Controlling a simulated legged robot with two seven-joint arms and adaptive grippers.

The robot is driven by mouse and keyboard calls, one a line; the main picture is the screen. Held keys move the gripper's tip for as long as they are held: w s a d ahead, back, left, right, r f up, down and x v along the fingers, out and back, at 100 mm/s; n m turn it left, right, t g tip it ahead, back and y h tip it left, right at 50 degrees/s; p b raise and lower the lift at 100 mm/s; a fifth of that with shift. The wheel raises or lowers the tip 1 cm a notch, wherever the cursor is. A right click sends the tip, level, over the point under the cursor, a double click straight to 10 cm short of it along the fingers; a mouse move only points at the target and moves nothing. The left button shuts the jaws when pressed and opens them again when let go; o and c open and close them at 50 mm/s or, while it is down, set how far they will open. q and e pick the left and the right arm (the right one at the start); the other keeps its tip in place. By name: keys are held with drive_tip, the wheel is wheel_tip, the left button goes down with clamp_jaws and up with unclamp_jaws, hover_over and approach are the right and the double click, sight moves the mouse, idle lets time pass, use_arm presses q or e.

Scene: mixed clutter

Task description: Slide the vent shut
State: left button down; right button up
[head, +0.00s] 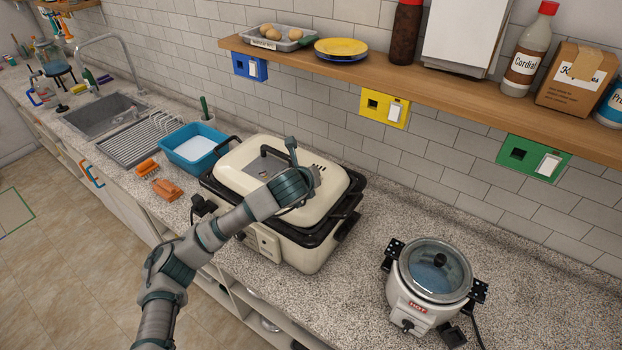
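A cream roaster with black trim (262,246) stands on the counter, its cream lid (235,180) in place. The lid has a small grey plate with a dark spot (266,164) and several short dark slits (320,168) towards its right end. I cannot tell which part is the sliding vent, or whether it is open. My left arm reaches over the front of the roaster, and my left gripper (300,181) is over the lid, between plate and slits. Arm links hide its fingertips, so contact and opening are unclear. My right gripper is not in view.
A white HOT pot with a glass lid (435,270) stands to the right, with speckled counter (350,290) free between. A blue basin (195,147) and orange brushes (167,188) lie to the left. A wooden shelf (430,98) overhangs the back.

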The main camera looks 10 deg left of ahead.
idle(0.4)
use_arm(q)
drive_tip(key=shift+w+a+b, duration=0.3)
drive_tip(key=shift+a+b, duration=0.2)
drive_tip(key=shift+a, duration=0.25)
idle(0.4)
drive_tip(key=shift+s+d+b, duration=0.1)
drive_tip(key=shift+d+b, duration=0.15)
drive_tip(key=shift+b, duration=0.2)
drive_tip(key=shift+r, duration=0.1)
drive_tip(key=r+p, duration=0.1)
drive_tip(key=r, duration=0.1)
drive_tip(key=s+r+p, duration=0.1)
drive_tip(key=r, duration=0.2)
drive_tip(key=shift+s+a+r, duration=0.1)
drive_tip(key=shift+a+r, duration=0.05)
drive_tip(key=shift+r, duration=0.2)
idle(0.4)
